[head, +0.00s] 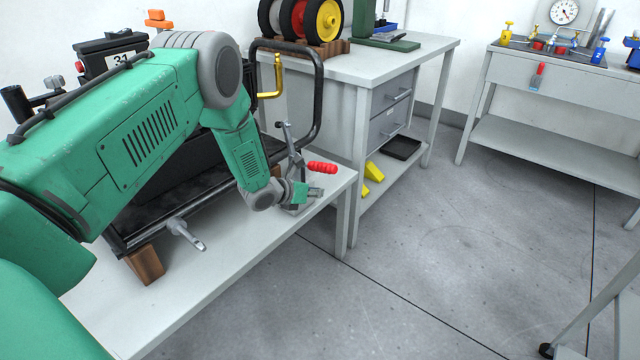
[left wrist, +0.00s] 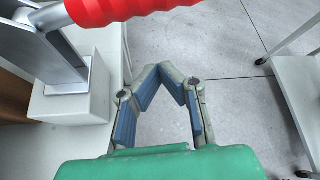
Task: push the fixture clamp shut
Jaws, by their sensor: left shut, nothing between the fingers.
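The fixture clamp (head: 293,165) stands at the right end of the near workbench, with a metal arm sticking up. Its red handle (head: 322,168) points out to the right, roughly level, past the bench edge. My left gripper (head: 314,192) is just below the handle, at the bench's right edge. In the left wrist view the fingers (left wrist: 166,72) are shut with nothing between them. There the red handle (left wrist: 110,8) crosses the top, beyond the fingertips, and the clamp's pale base block (left wrist: 70,104) is at left. Contact with the handle is not visible. My right gripper is out of view.
A black-framed machine (head: 190,190) fills much of the near bench (head: 235,262) beside my left arm. Behind it a drawer bench (head: 350,68) carries coloured wheels (head: 300,20). A gauge table (head: 545,68) stands at far right. The floor (head: 430,220) between is clear.

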